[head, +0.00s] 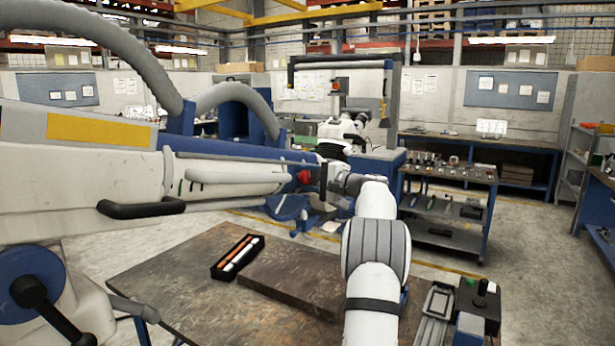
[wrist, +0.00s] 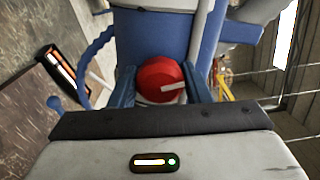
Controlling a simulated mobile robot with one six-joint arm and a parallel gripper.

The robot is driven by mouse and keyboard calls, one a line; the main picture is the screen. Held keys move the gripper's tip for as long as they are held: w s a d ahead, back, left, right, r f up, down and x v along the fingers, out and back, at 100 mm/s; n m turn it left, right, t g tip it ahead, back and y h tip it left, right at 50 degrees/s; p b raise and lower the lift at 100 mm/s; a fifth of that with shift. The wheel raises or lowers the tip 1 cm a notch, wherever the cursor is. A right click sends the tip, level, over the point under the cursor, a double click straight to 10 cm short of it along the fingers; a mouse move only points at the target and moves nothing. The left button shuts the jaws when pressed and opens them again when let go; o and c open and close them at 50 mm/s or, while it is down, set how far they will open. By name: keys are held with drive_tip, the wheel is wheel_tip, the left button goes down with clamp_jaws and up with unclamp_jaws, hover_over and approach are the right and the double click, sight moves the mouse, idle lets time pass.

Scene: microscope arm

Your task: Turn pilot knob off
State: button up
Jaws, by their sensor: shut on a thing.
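The pilot knob (wrist: 160,80) is a round red knob with a pale bar on its face, in the upper middle of the wrist view. It sits on a blue cylindrical part of the microscope arm. My gripper (wrist: 165,88) is shut on the knob, with one dark finger on each side of it. The pale bar is tilted slightly from level in the wrist view. In the head view the red knob (head: 304,176) shows small at the end of the long white and blue microscope arm (head: 230,172), and my gripper (head: 322,183) is beside it.
A workbench (head: 185,270) below holds a black tray (head: 238,257) with pen-like items and a dark flat plate (head: 290,280). A grey hose (head: 110,40) arches over the microscope arm. A tool cart (head: 445,205) stands at the right, with open floor beyond.

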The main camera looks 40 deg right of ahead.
drive_tip(key=shift+m, duration=0.4)
drive_tip(key=o, duration=1)
drive_tip(key=b+v, duration=0.2)
drive_tip(key=v, duration=0.6)
drive_tip(key=shift+b, duration=0.3)
drive_tip(key=shift+w, duration=0.1)
